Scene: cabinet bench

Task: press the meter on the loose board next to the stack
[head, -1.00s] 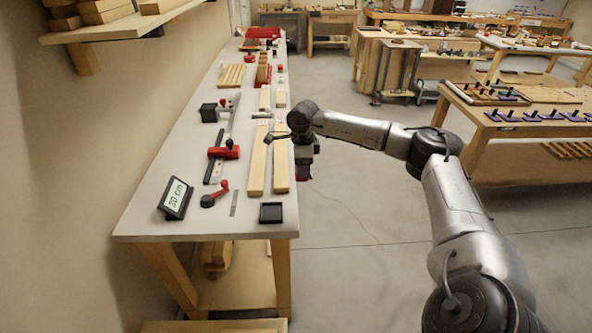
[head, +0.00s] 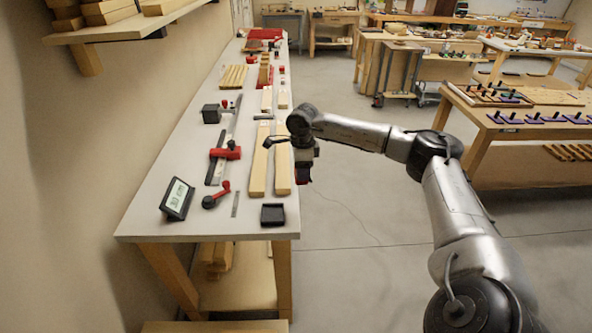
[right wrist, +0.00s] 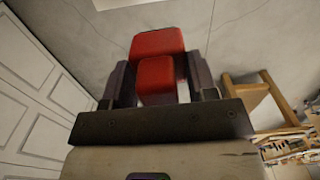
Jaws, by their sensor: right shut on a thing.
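My right gripper (head: 303,172) hangs over the floor just off the right edge of the bench, beside the long boards. It is shut on a red block-like tool, which I take as the meter (right wrist: 157,75); the right wrist view shows it between the two dark fingers. Two long pale boards lie side by side on the bench, a left one (head: 259,165) and a right one (head: 282,172), apart from the gripper. A stack of light wood (head: 232,77) lies farther back. I cannot tell which board is the loose one. My left gripper is not in view.
A dark-framed display (head: 176,199), a red-handled tool (head: 217,195), a red clamp (head: 226,153) and a small black tray (head: 273,214) are on the bench (head: 150,225). Open floor (head: 360,215) lies right of it.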

